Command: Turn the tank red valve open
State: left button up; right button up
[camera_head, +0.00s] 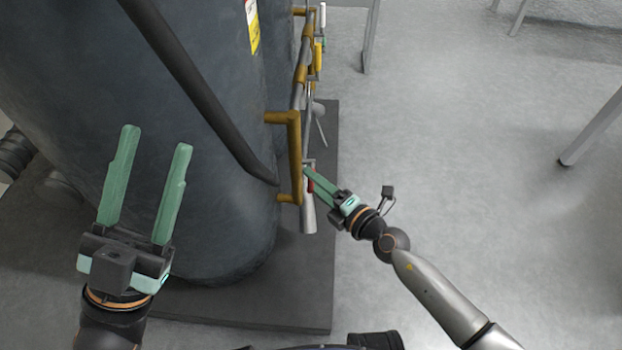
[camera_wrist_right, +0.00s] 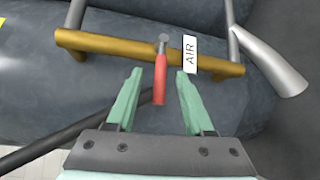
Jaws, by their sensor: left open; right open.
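The red valve handle (camera_wrist_right: 160,80) shows in the right wrist view, hanging from a grey pivot on the brass pipe beside a white AIR label (camera_wrist_right: 190,54). In the head view only a small red part (camera_head: 310,186) of it shows by the right fingertips. My right gripper (camera_wrist_right: 155,84) is open, with its two green fingers on either side of the red handle and a gap on each side. It also shows in the head view (camera_head: 312,178) beside the pipe. My left gripper (camera_head: 156,140) is open and empty in front of the dark tank (camera_head: 225,180).
The brass pipe (camera_head: 295,150) and grey pipes run along the tank's right side. A dark slanting bar (camera_head: 200,95) crosses in front of the tank. The tank stands on a dark base plate (camera_head: 290,290). Open grey floor (camera_head: 470,150) lies to the right, with metal legs (camera_head: 595,125) at the edge.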

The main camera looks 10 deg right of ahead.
jog(key=shift+x, duration=0.9)
jog(key=shift+c, duration=0.2)
grip_shut()
dwell(0.7)
